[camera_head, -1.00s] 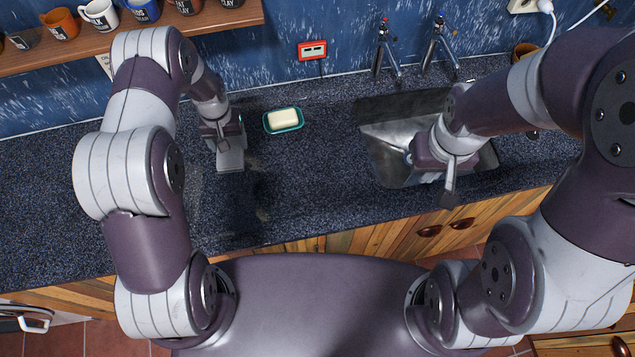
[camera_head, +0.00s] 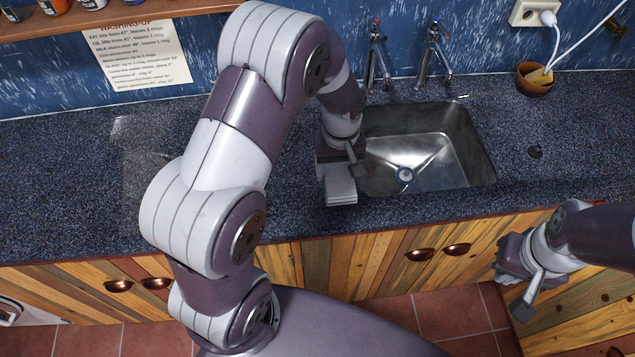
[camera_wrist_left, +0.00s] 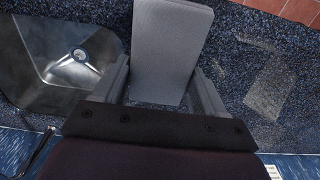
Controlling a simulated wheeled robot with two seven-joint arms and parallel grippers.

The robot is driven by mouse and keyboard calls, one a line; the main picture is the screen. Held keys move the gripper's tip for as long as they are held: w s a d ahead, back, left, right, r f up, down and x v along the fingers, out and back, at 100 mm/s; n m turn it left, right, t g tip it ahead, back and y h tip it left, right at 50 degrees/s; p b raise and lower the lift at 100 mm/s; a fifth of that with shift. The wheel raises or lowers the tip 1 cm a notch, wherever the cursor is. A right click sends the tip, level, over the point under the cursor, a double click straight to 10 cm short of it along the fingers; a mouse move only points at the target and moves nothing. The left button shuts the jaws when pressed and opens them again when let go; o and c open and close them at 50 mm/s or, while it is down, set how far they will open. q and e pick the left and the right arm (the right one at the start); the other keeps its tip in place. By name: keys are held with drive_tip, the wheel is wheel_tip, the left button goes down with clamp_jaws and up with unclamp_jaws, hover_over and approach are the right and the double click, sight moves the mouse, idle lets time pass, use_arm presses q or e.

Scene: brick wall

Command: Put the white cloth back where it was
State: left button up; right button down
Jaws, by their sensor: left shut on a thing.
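The white cloth (camera_head: 340,187) is a flat, pale, stiff-looking rectangle. My left gripper (camera_head: 340,165) is shut on it, at the left edge of the steel sink (camera_head: 455,150). In the left wrist view the cloth (camera_wrist_left: 168,45) sticks out from between the two fingers of my left gripper (camera_wrist_left: 160,92), with the counter behind it. I cannot tell whether it touches the counter. My right gripper (camera_head: 525,285) is empty as far as I can see, in front of the counter at the lower right; its jaw opening is unclear.
Two taps (camera_head: 377,65) stand behind the sink. A brown pot (camera_head: 535,80) stands at the back right, near a white socket (camera_head: 534,12). A washing-up notice (camera_head: 138,52) hangs on the blue wall. The counter (camera_head: 70,190) is clear at left, with a paler patch (camera_head: 150,165).

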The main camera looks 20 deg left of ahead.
use_arm(q)
drive_tip(key=p, duration=0.2)
hover_over(303, 179)
wheel_tip(303, 179, down, 6)
drive_tip(key=shift+s+d+f, duration=0.1)
drive_tip(key=shift+d, duration=0.05)
drive_tip(key=f, duration=0.1)
drive_tip(key=f+p, duration=0.1)
drive_tip(key=f, duration=0.1)
drive_tip(key=shift+a+f, duration=0.25)
drive_tip(key=shift+f, duration=0.4)
drive_tip(key=o, duration=1)
drive_tip(key=shift+f, duration=0.1)
